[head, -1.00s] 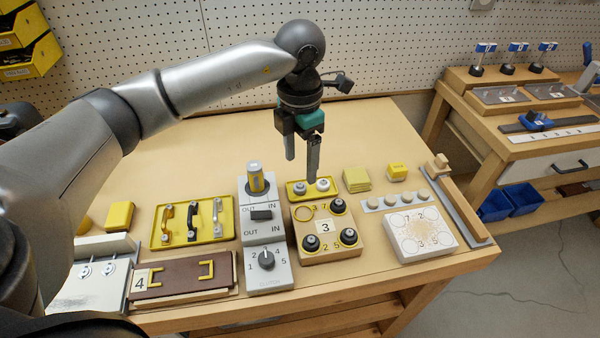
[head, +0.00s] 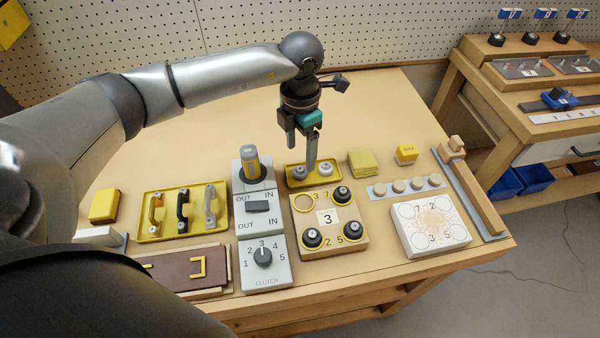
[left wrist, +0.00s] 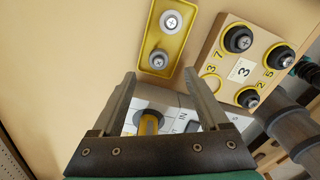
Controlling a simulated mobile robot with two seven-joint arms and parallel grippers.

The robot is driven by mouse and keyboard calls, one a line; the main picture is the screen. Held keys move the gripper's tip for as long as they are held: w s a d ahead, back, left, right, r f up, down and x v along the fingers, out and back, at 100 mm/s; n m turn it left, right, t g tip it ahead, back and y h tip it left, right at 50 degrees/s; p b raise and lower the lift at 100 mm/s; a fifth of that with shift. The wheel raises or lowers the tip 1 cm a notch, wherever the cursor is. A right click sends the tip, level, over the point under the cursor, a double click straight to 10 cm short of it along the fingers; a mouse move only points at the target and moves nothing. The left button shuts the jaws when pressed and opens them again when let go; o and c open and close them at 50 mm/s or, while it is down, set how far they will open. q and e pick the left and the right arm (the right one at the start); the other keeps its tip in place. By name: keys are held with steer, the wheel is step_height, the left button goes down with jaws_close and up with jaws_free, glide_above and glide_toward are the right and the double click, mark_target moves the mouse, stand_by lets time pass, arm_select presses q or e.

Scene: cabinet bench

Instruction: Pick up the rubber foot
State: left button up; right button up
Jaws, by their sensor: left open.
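Two round feet sit in a small yellow tray (head: 312,181) behind the numbered block: a grey one (head: 299,173) on the left and a whiter one (head: 325,169) on the right. In the left wrist view the grey foot (left wrist: 158,59) and the white foot (left wrist: 171,22) lie beyond the fingertips. Which one is the rubber foot is not clear. My left gripper (head: 301,156) points down above the tray, open and empty; it also shows in the left wrist view (left wrist: 159,75). My right gripper is out of view.
The wooden block (head: 330,246) marked 3 holds black feet and one empty yellow ring. Yellow pads (head: 363,163) lie right of the tray. The bench behind is clear.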

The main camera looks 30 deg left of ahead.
mark_target(300, 168)
arm_select(q)
steer(key=shift+f+b, duration=0.5)
steer(key=shift+f, duration=2.3)
steer(key=shift+c, duration=0.2)
steer(key=shift+w, duration=0.1)
jaws_close()
